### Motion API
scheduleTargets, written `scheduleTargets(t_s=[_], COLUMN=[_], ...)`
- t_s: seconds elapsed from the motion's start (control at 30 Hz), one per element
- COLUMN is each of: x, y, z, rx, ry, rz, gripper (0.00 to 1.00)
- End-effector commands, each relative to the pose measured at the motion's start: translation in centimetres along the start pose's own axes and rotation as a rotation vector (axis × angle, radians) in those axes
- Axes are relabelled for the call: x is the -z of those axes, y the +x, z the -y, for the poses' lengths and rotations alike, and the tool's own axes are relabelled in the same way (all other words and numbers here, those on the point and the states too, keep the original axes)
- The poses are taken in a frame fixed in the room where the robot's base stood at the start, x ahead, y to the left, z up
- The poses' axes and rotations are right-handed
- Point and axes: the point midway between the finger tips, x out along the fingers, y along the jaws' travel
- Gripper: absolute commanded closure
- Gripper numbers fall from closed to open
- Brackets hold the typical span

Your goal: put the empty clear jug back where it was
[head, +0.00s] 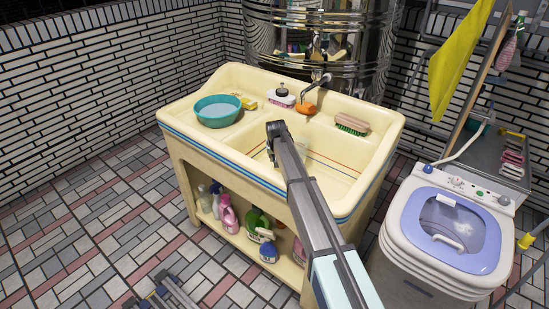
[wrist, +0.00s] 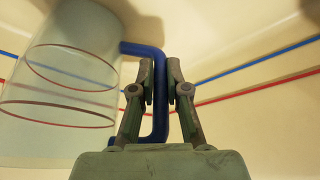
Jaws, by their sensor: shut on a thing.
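The clear jug (wrist: 62,85) with red rings fills the left of the wrist view, and it looks tilted there. No contents show in it. Its blue handle (wrist: 158,110) passes between the fingers of my gripper (wrist: 161,78), which is shut on it. Behind the jug are the cream walls of the sink basin (wrist: 255,120), with a blue and a red line. In the head view my arm reaches over the sink (head: 345,165). It hides most of the gripper and jug there, so I cannot tell whether the jug touches the basin floor.
A teal bowl (head: 217,110) sits at the sink's left. A soap dispenser (head: 281,95), an orange item (head: 306,108) and a brush (head: 351,124) lie along the back ledge by the faucet (head: 318,84). Bottles (head: 228,214) stand below. A washing machine (head: 445,230) is at right.

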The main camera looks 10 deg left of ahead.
Motion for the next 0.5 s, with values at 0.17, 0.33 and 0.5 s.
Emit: scheduleTargets(t_s=[0.17, 0.33, 0.5], x=[-0.07, -0.15, -0.15], y=[0.14, 0.31, 0.31], z=[0.0, 0.01, 0.01], rx=[0.0, 0.0, 0.0], ry=[0.0, 0.0, 0.0], rz=[0.0, 0.001, 0.001], gripper=[1.0, 0.61, 0.61])
